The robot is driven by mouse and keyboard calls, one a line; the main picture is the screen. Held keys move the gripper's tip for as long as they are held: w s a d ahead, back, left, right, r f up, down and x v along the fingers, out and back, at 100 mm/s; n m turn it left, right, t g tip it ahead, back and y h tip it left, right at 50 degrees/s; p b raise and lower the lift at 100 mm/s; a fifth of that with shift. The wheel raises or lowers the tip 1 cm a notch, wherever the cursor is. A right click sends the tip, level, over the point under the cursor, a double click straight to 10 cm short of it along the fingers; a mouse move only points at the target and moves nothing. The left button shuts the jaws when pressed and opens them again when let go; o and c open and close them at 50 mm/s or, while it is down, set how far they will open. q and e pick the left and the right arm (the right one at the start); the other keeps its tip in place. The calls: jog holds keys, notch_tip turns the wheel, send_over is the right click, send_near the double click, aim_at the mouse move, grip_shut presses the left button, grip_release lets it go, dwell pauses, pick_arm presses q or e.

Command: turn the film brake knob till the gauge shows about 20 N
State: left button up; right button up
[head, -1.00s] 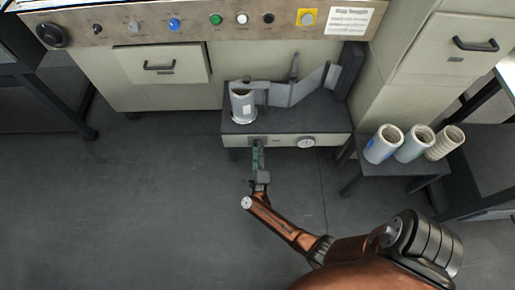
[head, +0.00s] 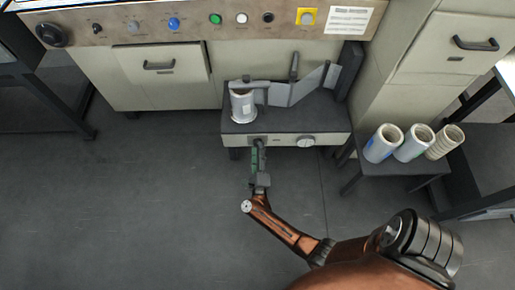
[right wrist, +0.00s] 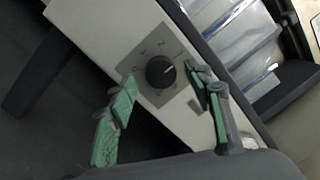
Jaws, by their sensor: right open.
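The film brake knob (right wrist: 160,71) is a black dial with a white pointer line on a grey scale plate (right wrist: 147,52). It is on the front of the pale film unit (head: 278,141). My right gripper (right wrist: 164,82) is open, its green-padded fingers apart on either side of the knob; I cannot tell whether either touches it. In the head view the right gripper (head: 259,149) reaches the unit's front and hides the knob. The round white gauge (head: 306,142) is to the right of it, too small to read. My left gripper is not in view.
A film roll (head: 243,107) stands on the unit, with film and guide posts (head: 290,90) beside it. Several spare rolls (head: 413,144) stand on a small side table (head: 385,173) to the right. A control panel (head: 190,24) runs above. The floor in front is clear.

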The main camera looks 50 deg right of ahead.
jog(key=v, duration=0.6)
dwell(0.5)
